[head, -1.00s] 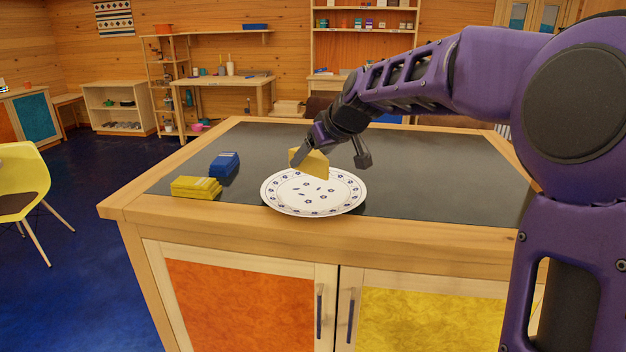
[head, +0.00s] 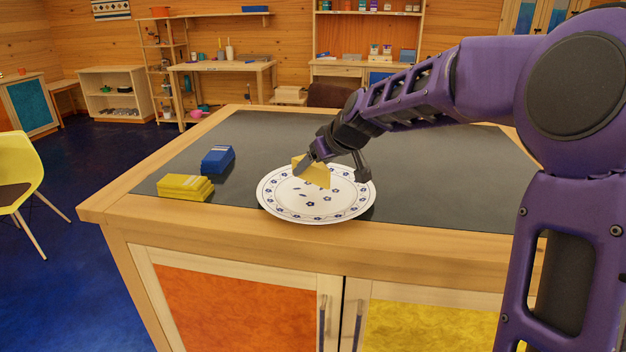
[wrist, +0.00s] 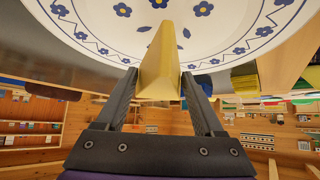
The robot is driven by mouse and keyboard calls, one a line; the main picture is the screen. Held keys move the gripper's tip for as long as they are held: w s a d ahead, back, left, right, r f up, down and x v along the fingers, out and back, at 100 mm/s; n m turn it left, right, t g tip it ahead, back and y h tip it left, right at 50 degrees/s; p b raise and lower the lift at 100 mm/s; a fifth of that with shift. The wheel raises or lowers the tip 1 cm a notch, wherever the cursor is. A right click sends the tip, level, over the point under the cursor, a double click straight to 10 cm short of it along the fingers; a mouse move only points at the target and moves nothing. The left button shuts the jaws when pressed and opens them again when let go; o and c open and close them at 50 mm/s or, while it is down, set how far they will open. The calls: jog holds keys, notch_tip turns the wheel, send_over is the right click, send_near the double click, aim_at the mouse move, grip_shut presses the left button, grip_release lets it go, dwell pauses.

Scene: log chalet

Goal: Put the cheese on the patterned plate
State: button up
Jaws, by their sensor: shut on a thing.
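The cheese is a yellow wedge (head: 314,172) in the head view, over the back part of the patterned plate. My gripper (head: 328,168) is shut on the cheese, with a finger on each side. In the wrist view the cheese (wrist: 160,65) stands between the two fingers of my gripper (wrist: 160,90). The patterned plate (head: 290,207) is white with blue flowers and lies on the dark counter top. It also shows in the wrist view (wrist: 100,25). I cannot tell whether the lower edge of the cheese touches the plate.
A yellow stack (head: 185,187) and a blue stack (head: 217,159) lie left of the plate on the counter (head: 270,135). The counter is clear behind the plate. A yellow chair (head: 20,170) stands on the floor at far left.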

aim_at(313, 177)
jog(key=shift+f, duration=1.6)
jog(key=shift+f, duration=0.1)
jog(key=o, duration=1.5)
jog(key=shift+o, duration=0.2)
jog(key=shift+r, duration=0.2)
jog(key=v, duration=1.1)
jog(key=shift+d+f, duration=0.1)
jog(key=shift+s+d+r, duration=0.15)
jog(key=shift+s+r, duration=0.15)
jog(key=shift+r, duration=0.05)
